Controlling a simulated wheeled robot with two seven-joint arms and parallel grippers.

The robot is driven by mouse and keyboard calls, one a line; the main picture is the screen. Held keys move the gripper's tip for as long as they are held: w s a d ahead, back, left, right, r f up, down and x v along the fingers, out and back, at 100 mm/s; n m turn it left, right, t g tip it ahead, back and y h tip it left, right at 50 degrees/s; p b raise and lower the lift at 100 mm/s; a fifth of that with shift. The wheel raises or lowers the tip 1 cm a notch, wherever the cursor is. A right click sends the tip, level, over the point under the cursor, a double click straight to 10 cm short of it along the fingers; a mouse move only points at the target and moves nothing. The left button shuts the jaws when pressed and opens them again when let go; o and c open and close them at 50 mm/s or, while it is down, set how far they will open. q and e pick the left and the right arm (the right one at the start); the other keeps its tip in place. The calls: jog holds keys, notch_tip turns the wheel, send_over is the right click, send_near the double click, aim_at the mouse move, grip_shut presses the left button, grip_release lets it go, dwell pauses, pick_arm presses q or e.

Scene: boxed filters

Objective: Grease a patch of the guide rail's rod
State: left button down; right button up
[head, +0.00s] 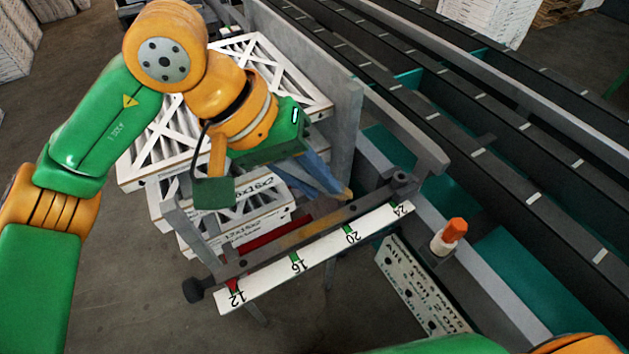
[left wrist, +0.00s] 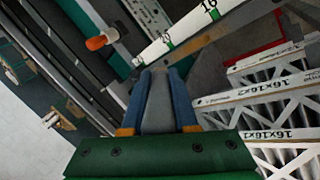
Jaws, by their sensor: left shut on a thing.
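The guide rail's dark rod (head: 270,253) runs diagonally from a black knob at lower left to a block at upper right. A yellow-brown stretch shows on its middle. My left gripper (head: 332,183) has blue fingers that point down towards the rod's upper right half. It is shut on a grey, handle-like thing (left wrist: 158,103), mostly hidden between the fingers. A tan tip shows at the finger end in the head view, close to the rod; I cannot tell whether it touches. My right gripper is out of view.
A white scale (head: 272,278) marked 12 to 24 lies along the rod. An orange-capped white bottle (head: 442,243) stands right of it, above a lettered panel (head: 408,285). White-framed filters (head: 284,75) are stacked behind my left arm. Conveyor tracks (head: 480,110) fill the right.

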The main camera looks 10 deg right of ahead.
pick_arm(q)
jog(key=shift+r, duration=0.8)
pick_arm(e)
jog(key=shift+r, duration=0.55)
pick_arm(q)
notch_tip(320, 180, up, 3)
jog(key=p, duration=0.2)
jog(key=shift+p, duration=0.35)
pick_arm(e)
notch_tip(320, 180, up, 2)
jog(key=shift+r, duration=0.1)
pick_arm(q)
jog(key=shift+f, duration=0.1)
jog(key=shift+b+x, duration=1)
jog(key=shift+x, duration=0.1)
jog(key=shift+w+a, duration=0.1)
jog(key=shift+w, duration=0.1)
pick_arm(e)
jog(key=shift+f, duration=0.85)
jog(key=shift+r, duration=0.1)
